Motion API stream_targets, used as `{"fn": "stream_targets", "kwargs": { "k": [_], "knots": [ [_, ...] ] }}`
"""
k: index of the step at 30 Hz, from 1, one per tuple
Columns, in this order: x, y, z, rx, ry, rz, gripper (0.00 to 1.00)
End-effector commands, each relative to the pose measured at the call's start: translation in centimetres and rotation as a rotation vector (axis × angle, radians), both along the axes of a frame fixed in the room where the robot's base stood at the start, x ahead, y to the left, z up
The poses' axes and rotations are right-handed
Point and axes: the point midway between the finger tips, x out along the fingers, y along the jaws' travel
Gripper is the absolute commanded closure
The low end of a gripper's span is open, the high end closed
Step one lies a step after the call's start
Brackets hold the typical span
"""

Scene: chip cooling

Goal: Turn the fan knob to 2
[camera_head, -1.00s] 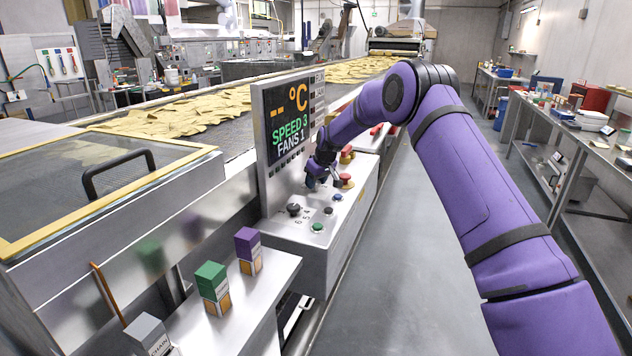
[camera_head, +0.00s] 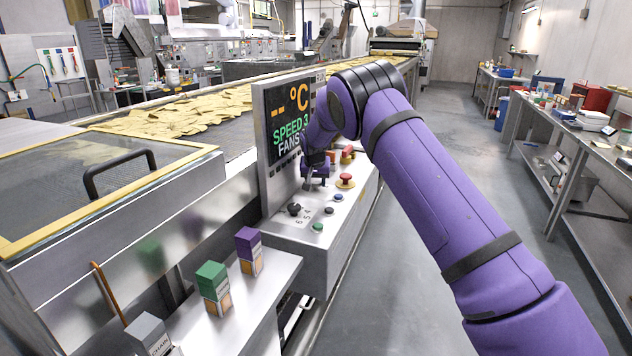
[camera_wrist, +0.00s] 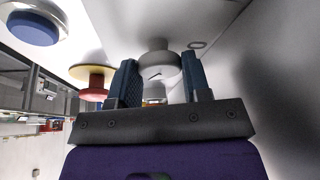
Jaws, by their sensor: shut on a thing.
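The control panel (camera_head: 345,215) is a pale metal box with a screen (camera_head: 287,118) at its back edge. The screen shows "SPEED 3" and "FANS"; my arm covers the fan number. My gripper (camera_wrist: 159,64) points at the panel top, its two blue fingers on either side of a light grey round knob (camera_wrist: 157,68) with a dark pointer line. It is shut on this knob, which I take as the fan knob; its label cannot be read. In the head view my gripper (camera_head: 314,181) hides that knob. Another dark knob (camera_head: 294,209) stands nearer, with small numbers beside it.
Beside the gripper are a red mushroom button on a yellow base (camera_head: 345,181), a blue button (camera_head: 338,197) and a green button (camera_head: 318,227). Several small boxes (camera_head: 213,288) stand on a shelf at front left. The conveyor (camera_head: 235,115) carries chips behind.

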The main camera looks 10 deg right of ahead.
Motion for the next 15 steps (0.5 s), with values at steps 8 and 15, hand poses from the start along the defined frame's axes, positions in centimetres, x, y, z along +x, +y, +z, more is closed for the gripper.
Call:
{"fn": "stream_targets", "kwargs": {
  "k": [8,15],
  "knots": [
    [0.00,0.04,-0.02,-0.001,0.001,-0.062,0.80],
    [0.00,0.03,-0.02,0.001,0.001,-0.071,0.80]
  ]
}}
